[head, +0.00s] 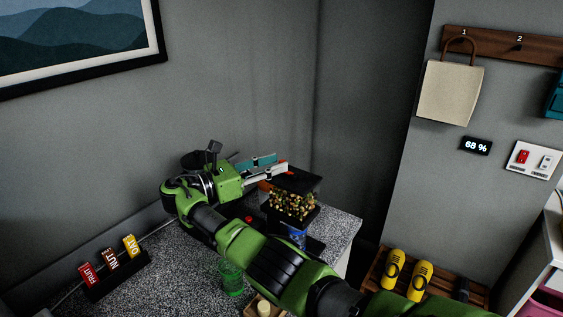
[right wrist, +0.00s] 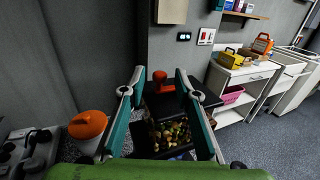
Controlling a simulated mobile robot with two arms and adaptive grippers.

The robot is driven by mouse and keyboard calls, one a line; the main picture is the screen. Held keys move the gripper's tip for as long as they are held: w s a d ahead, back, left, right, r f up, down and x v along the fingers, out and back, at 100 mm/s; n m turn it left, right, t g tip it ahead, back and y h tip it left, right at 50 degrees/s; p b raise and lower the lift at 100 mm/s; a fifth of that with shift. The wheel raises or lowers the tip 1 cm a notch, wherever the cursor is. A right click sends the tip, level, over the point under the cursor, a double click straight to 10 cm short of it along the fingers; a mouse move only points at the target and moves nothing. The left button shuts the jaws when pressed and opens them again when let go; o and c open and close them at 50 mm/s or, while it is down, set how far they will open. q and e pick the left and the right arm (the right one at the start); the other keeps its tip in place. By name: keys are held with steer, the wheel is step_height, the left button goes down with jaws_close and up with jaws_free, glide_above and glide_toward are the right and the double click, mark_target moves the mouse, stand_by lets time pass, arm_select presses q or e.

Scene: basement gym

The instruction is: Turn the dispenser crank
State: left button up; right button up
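The dispenser (head: 292,206) is a dark unit with a clear hopper of mixed nuts, standing on the speckled counter behind my right arm. Its hopper (right wrist: 172,134) also shows between my fingers in the right wrist view. A red-orange part (right wrist: 160,77), perhaps the crank knob, stands beyond the hopper, between the fingertips in the picture. My right gripper (head: 281,163) is open, with teal-padded fingers above and left of the dispenser top. In the right wrist view the right gripper (right wrist: 160,72) has its fingers wide apart; contact with the red-orange part cannot be told. My left gripper is not seen.
A green cup (head: 231,278) stands on the counter. A rack with red, brown and yellow packs (head: 108,260) is at left. A jar with an orange lid (right wrist: 88,124) stands left of the fingers. Walls close in behind the counter (head: 338,232).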

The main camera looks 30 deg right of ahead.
steer(key=a, duration=0.4)
steer(key=shift+a, duration=0.1)
stand_by(0.4)
